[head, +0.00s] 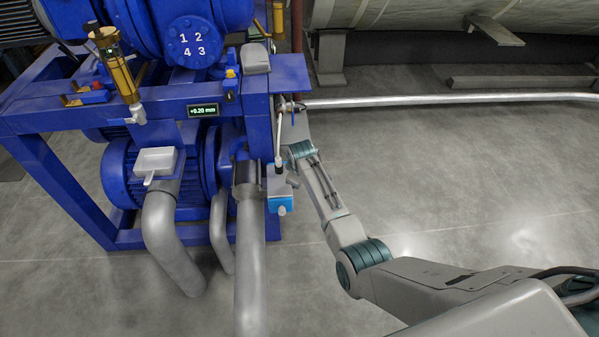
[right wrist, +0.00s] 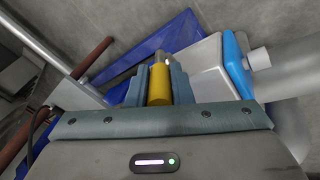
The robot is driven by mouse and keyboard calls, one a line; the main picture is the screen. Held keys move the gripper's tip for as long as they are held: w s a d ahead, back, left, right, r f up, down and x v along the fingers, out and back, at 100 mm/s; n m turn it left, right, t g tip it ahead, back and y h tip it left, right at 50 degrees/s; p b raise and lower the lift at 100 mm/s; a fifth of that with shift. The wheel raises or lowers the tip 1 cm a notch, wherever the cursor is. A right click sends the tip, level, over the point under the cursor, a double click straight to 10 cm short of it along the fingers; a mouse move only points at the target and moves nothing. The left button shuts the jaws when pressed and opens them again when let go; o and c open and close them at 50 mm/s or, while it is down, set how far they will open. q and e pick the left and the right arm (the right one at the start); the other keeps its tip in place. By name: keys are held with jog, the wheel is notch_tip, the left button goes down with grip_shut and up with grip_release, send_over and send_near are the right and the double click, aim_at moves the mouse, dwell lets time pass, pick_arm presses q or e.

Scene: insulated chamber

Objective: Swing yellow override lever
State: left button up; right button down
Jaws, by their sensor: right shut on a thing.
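The yellow lever handle (right wrist: 159,85) is a short yellow cylinder with a grey tip. It stands between the two teal fingers of my right gripper (right wrist: 160,72) in the right wrist view. The fingers are shut on it, one on each side. In the head view my right arm reaches to the right end of the blue machine frame, where the fingers and the yellow handle are too small or hidden to make out. My left gripper is not in view.
A grey box with a blue face (right wrist: 237,65) sits close right of the fingers; it also shows in the head view (head: 281,200). The blue frame (head: 60,118), grey pipes (head: 250,270) and a silver floor pipe (head: 450,98) surround the arm. Open floor (head: 480,180) lies right.

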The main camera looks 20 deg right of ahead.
jog(key=shift+s+a+f+t+p, duration=0.1)
jog(key=shift+s+a+t+p, duration=0.05)
jog(key=shift+s+t+p, duration=0.35)
pick_arm(q)
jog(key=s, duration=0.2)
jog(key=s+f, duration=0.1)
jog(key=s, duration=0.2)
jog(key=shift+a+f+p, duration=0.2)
jog(key=shift+p, duration=0.15)
pick_arm(e)
jog(key=shift+s+f+t, duration=0.3)
jog(key=shift+t, duration=0.4)
jog(key=shift+a+h, duration=0.1)
jog(key=shift+h, duration=0.2)
jog(key=c, duration=1.3)
grip_release()
jog(key=shift+s, duration=0.1)
